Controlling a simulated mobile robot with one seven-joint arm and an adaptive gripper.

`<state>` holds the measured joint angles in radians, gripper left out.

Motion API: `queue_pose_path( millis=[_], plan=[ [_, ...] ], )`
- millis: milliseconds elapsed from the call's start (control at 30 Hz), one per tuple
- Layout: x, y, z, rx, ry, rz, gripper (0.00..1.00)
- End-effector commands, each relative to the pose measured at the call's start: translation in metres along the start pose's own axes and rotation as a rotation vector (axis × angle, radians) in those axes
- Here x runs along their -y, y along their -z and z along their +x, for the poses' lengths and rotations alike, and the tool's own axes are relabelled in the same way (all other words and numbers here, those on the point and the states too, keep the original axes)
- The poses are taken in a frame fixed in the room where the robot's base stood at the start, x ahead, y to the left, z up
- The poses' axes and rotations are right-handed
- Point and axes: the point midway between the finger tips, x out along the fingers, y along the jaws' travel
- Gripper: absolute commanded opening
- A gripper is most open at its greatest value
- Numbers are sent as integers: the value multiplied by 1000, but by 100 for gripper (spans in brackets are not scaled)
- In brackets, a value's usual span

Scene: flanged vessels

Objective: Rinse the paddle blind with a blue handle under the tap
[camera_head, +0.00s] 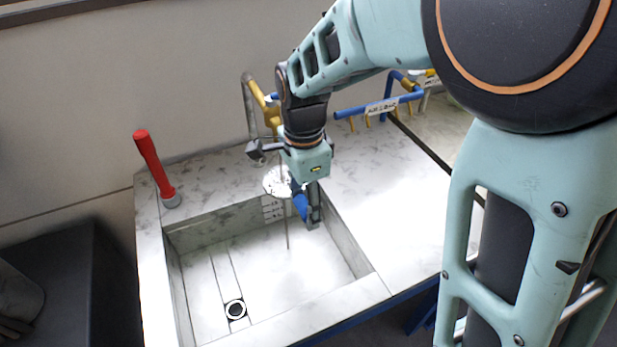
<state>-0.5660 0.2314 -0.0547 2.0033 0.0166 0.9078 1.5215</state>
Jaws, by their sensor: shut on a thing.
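The paddle blind's round pale plate (278,181) is held over the back of the sink (205,285). Its blue handle (301,204) slants down from the plate. My gripper (309,213) is shut on the blue handle, with one finger reaching down at the right. A grey bent pipe (247,100), apparently the tap, rises behind the sink; my arm hides part of that area. A thin vertical line (287,232) runs from near the plate into the basin; it looks like a water stream, but I cannot be sure.
A red-handled lever (150,160) stands at the sink's back left corner. A blue rack (378,107) with yellow hooks and a label is at the back right. Yellow parts (262,98) stand near the pipe. The basin floor with its drain (235,309) and the right counter are clear.

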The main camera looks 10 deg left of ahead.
Motion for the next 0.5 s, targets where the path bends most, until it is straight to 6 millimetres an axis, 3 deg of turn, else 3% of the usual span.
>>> queue_pose_path(
  millis=[500],
  plan=[
    [5, 9, -1, 0, 3, 0, 4]
  ],
)
